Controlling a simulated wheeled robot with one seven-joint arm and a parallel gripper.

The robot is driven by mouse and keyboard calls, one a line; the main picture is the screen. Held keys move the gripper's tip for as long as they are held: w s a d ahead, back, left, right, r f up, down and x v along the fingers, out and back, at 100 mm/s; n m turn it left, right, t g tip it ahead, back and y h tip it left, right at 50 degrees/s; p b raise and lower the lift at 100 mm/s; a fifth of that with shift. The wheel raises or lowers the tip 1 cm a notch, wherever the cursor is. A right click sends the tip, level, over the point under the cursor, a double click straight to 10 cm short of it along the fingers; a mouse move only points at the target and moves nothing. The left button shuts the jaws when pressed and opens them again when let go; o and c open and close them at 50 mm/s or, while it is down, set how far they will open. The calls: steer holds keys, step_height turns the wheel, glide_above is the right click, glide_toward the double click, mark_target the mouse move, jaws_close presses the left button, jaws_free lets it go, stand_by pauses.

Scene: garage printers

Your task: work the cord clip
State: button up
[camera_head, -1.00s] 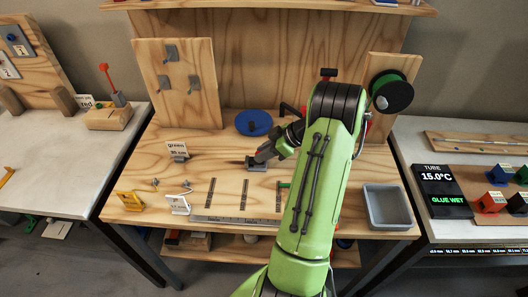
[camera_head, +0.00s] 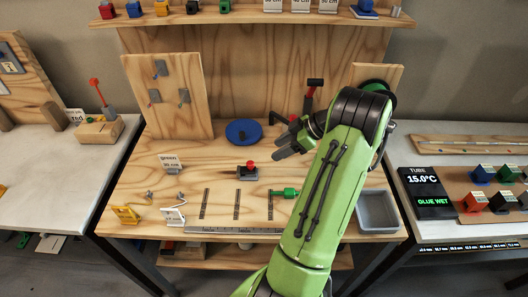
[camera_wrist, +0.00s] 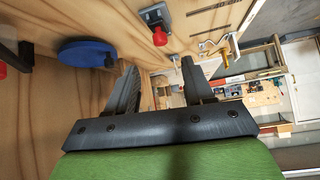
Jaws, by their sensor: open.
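A small grey block with a red knob (camera_head: 248,170) sits on the middle of the wooden bench. It also shows at the top of the wrist view, its red knob (camera_wrist: 159,36) towards me. I cannot tell for sure whether this block is the cord clip. My gripper (camera_head: 281,141) is open and empty, above the bench, behind and to the right of the block in the head view. Its two fingers stand apart in the wrist view (camera_wrist: 158,80) with nothing between them.
A blue disc (camera_head: 243,132) lies behind the block. A red-and-black lever (camera_head: 311,92) stands behind my gripper. A green-handled tool (camera_head: 285,192), a grey tray (camera_head: 377,212), a yellow stand (camera_head: 125,215) and a "green 30 cm" card (camera_head: 170,162) are on the bench.

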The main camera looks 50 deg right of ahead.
steer(key=p+v, duration=0.1)
steer(key=v, duration=0.3)
steer(key=shift+s+d+r, duration=0.15)
steer(key=shift+s+r, duration=0.1)
steer(key=shift+w, duration=0.1)
